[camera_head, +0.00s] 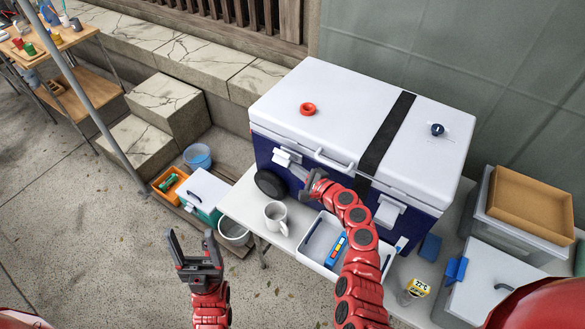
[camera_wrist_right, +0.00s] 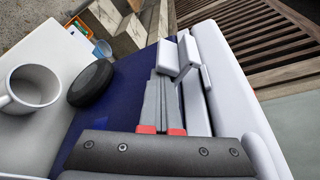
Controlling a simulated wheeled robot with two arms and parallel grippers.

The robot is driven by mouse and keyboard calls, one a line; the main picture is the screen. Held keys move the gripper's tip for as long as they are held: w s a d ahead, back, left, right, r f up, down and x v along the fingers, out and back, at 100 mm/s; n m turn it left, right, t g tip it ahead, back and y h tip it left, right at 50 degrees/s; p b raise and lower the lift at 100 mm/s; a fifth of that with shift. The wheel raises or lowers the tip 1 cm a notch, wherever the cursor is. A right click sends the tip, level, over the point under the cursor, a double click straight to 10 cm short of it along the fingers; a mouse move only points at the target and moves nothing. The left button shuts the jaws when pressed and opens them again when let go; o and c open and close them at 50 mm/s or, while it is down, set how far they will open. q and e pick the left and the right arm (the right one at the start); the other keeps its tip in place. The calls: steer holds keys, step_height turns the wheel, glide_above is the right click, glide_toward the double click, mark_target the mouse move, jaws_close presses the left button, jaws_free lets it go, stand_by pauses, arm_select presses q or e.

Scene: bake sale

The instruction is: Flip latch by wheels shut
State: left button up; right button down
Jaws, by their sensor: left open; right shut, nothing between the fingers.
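The blue cooler (camera_head: 300,150) with a white lid (camera_head: 340,90) stands on a white table. A black wheel (camera_head: 270,183) is at its lower left, and also shows in the right wrist view (camera_wrist_right: 90,83). The white latch (camera_head: 285,157) by the wheel is on the front just under the lid edge; the wrist view shows it (camera_wrist_right: 178,55) just beyond my fingertips. My right gripper (camera_head: 300,173) is shut and empty, close to the latch; I cannot tell whether it touches. My left gripper (camera_head: 191,240) is open and empty, low at the left, away from the cooler.
A white handle (camera_head: 334,158) and a second latch (camera_head: 390,209) are on the cooler front. A white mug (camera_head: 275,216) stands below the wheel, with a white tray (camera_head: 316,245) to its right. Bins stand at right.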

steer(key=shift+w+d+r, duration=0.1)
steer(key=shift+w+r, duration=0.2)
steer(key=shift+r, duration=0.4)
steer(key=shift+w+r, duration=0.1)
steer(key=shift+r, duration=0.15)
steer(key=b+v, duration=0.6)
steer(key=v, duration=1.1)
steer(key=shift+d+f, duration=0.25)
steer(key=shift+d, duration=0.15)
